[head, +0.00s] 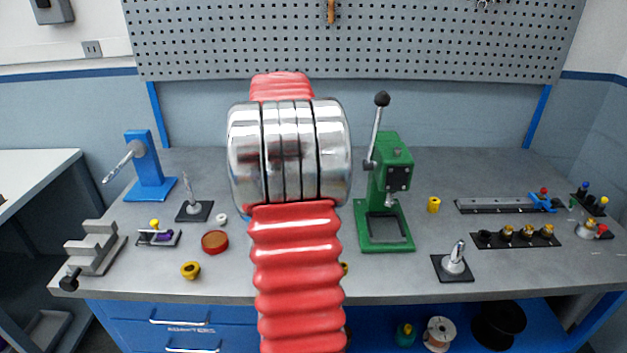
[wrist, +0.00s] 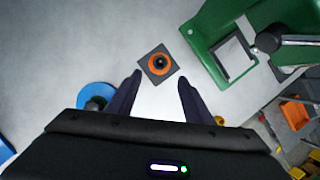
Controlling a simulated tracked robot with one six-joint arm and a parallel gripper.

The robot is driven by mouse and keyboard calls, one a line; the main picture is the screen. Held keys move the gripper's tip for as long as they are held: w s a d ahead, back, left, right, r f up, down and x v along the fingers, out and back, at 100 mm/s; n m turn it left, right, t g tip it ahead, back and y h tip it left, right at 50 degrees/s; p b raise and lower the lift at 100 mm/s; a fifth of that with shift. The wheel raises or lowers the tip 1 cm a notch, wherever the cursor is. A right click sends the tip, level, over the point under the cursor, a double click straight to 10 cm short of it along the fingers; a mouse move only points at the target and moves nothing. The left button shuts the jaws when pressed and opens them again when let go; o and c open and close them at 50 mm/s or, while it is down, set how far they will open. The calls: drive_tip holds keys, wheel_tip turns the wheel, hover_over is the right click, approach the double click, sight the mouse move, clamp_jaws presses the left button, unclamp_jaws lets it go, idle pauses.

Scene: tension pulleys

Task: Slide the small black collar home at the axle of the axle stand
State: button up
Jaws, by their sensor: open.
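The axle stand (head: 145,170) is a blue upright on a blue base at the left of the bench in the head view. Its bare-looking metal axle (head: 122,162) sticks out toward the lower left. A small black round piece (head: 70,279) lies at the front end of a grey stepped block; I cannot tell whether it is the collar. My gripper (wrist: 159,80) is open and empty in the wrist view, its fingers either side of a dark square plate (wrist: 147,76) with an orange ring (wrist: 158,64) and black centre below. My arm hides the gripper in the head view.
The grey stepped block (head: 95,247) is at the front left. A post on a black plate (head: 194,210), a red-brown dish (head: 215,242) and a yellow ring (head: 190,270) stand nearby. A green press (head: 385,190) is right of my arm.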

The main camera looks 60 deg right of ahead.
drive_tip(key=shift+v, duration=1.2)
drive_tip(key=w+a+f+m+t+y, duration=0.1)
drive_tip(key=w+a+f+m, duration=0.1)
drive_tip(key=a+m, duration=0.85)
drive_tip(key=w+a+f+m+t+y, duration=0.15)
drive_tip(key=a+m, duration=0.45)
drive_tip(key=a, duration=1)
drive_tip(key=s+a+n+t+y, duration=0.1)
drive_tip(key=s+a+t, duration=0.1)
drive_tip(key=a, duration=1.2)
drive_tip(key=s+a+r+n+t, duration=0.1)
drive_tip(key=s+a+t, duration=0.1)
drive_tip(key=a, duration=1.2)
drive_tip(key=shift+s+y, duration=0.35)
drive_tip(key=shift+s, duration=0.4)
